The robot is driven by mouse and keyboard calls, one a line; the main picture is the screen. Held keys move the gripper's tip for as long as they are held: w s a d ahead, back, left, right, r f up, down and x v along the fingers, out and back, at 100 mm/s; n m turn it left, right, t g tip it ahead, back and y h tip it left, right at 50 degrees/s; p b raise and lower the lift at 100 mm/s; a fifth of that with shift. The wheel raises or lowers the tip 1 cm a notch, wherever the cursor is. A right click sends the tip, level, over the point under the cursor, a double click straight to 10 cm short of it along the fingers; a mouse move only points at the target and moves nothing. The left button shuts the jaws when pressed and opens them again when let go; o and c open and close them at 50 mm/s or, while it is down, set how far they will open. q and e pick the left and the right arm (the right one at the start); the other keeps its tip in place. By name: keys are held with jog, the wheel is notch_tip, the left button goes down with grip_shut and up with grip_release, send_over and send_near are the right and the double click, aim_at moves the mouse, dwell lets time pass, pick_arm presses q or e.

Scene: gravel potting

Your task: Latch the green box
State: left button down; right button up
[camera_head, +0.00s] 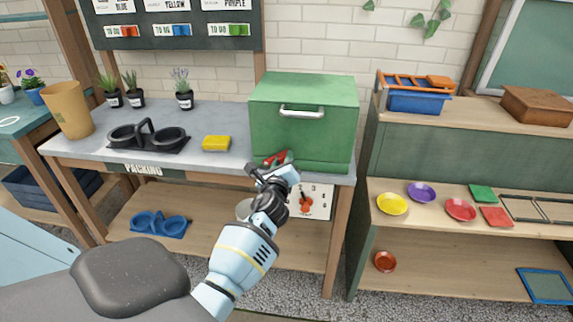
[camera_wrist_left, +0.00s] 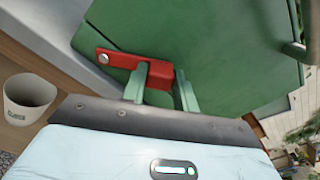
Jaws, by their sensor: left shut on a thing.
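The green box (camera_head: 300,122) stands on the right end of the grey bench top, with its lid down and a silver handle (camera_head: 302,112) on its front. A red latch (camera_head: 283,156) sits low on its front. In the left wrist view the red latch (camera_wrist_left: 122,61) is a bar with a screw at its left end. My left gripper (camera_head: 276,166) is at the latch. In the left wrist view its two green fingers (camera_wrist_left: 160,88) are shut around the latch's block end. My right gripper is not in view.
A yellow sponge-like block (camera_head: 216,143) and a black double-cup holder (camera_head: 148,137) lie on the bench (camera_head: 85,150) left of the box. A white pot (camera_wrist_left: 30,92) is below, left of the gripper. Shelves with coloured saucers (camera_head: 460,209) stand to the right.

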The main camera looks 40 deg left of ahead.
pick_arm(q)
jog(key=shift+s+a+r+n, duration=0.3)
jog(key=shift+r+n, duration=0.2)
jog(key=shift+n, duration=0.5)
jog(key=a+n, duration=0.1)
jog(key=s+r+n+p, duration=0.1)
jog(key=n, duration=0.1)
jog(key=shift+a+r+n, duration=0.15)
jog(key=shift+a+n, duration=0.15)
jog(key=shift+a, duration=0.1)
jog(key=n, duration=0.1)
jog(key=a+n, duration=0.1)
jog(key=s+n, duration=0.1)
jog(key=shift+a+r, duration=0.25)
jog(key=shift+a, duration=0.05)
jog(key=shift+s+a+n+p, duration=0.2)
jog(key=shift+a+n, duration=0.1)
jog(key=shift+n, duration=0.35)
jog(key=shift+s+a+n+p, duration=0.15)
jog(key=shift+a+n, duration=0.15)
jog(key=shift+n, duration=0.35)
jog(key=c, duration=1.1)
grip_release()
jog(key=shift+v, duration=3.85)
